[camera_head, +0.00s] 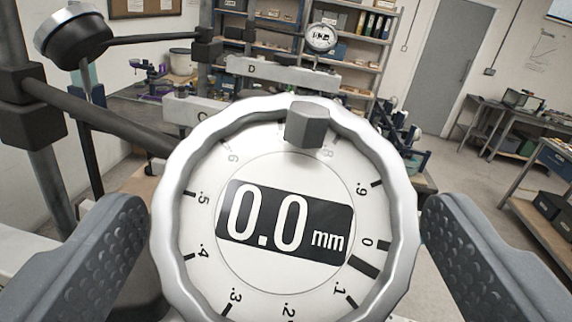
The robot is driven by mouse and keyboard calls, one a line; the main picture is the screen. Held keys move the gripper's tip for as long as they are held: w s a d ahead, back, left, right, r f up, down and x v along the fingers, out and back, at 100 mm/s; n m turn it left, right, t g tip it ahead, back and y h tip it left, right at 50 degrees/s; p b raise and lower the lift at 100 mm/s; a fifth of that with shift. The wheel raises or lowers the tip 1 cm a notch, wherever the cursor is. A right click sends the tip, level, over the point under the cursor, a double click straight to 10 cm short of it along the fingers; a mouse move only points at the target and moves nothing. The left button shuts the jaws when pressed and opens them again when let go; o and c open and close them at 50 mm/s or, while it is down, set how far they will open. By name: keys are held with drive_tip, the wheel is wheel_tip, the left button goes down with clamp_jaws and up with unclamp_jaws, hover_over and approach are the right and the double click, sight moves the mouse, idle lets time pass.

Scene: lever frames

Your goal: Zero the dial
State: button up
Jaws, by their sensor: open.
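The dial (240,168) fills the middle of the view, with a white face and a silvery scalloped rim. Its dark panel reads 0.0 mm. The face is turned, so the 0 mark lies at the right; .9 is above it and .1 below. A thick black bar (363,266) shows between 0 and .1, beside the panel's lower right corner. A grey block (307,125) at the top covers part of the face near .7. My gripper (285,215) is open, one finger on each side of the rim, with a narrow gap seen at each fingertip.
Another dial (75,32) hangs on a dark rod at upper left. A smaller dial (320,37) stands behind, by a grey bar marked D (280,72). Dark posts and rods crowd the left. Shelves, a door and a workbench (515,115) are farther back; floor is clear at right.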

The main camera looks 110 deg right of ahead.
drive_tip(key=shift+d, duration=0.45)
drive_tip(key=c, duration=1)
drive_tip(key=shift+r+p, duration=0.1)
drive_tip(key=shift+p, duration=0.25)
drive_tip(key=shift+m+g, duration=0.6)
drive_tip(key=shift+m, duration=0.1)
drive_tip(key=o, duration=1)
drive_tip(key=shift+a, duration=0.1)
